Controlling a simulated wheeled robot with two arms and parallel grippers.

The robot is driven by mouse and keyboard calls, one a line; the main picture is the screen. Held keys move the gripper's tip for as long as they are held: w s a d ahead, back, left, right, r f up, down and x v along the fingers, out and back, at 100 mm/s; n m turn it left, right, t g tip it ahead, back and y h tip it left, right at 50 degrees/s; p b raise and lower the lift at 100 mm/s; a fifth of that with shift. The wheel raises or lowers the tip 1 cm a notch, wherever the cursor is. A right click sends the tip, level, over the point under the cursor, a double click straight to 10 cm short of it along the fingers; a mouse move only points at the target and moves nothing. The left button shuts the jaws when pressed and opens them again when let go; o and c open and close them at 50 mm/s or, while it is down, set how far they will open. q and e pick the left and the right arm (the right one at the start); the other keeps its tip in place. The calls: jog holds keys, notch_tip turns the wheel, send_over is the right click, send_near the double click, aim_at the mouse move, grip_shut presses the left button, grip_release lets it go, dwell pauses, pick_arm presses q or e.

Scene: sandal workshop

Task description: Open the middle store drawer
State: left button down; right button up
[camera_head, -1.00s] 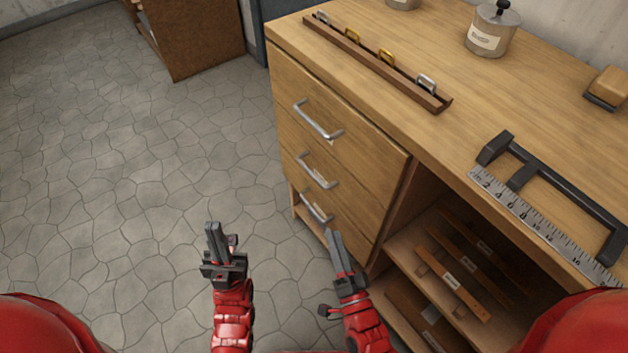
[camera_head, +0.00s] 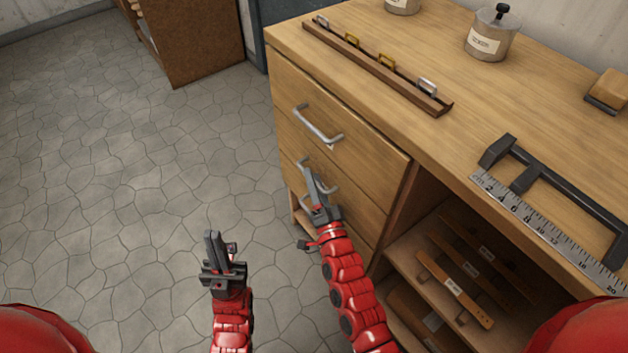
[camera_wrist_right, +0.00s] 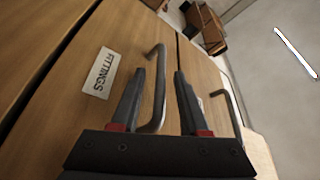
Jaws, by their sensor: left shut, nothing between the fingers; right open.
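The store is a wooden cabinet with three stacked drawers, all shut. The middle drawer (camera_head: 355,196) has a metal bar handle, which shows in the right wrist view (camera_wrist_right: 159,85). A label reading "FITTINGS" (camera_wrist_right: 100,73) is beside that handle. My right gripper (camera_head: 312,180) is open in front of the middle drawer. In the right wrist view its fingers (camera_wrist_right: 157,80) lie either side of the handle, not closed on it. My left gripper (camera_head: 217,240) is shut and empty over the floor, left of the cabinet.
The top drawer's handle (camera_head: 318,127) is just above my right gripper. Open shelves (camera_head: 400,270) with strips lie right of the drawers. The worktop (camera_head: 440,70) carries a rail of sample handles (camera_head: 370,62), canisters and a ruler (camera_head: 545,225). Floor left is clear.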

jog(key=shift+w, duration=0.1)
grip_shut()
dwell(1.4)
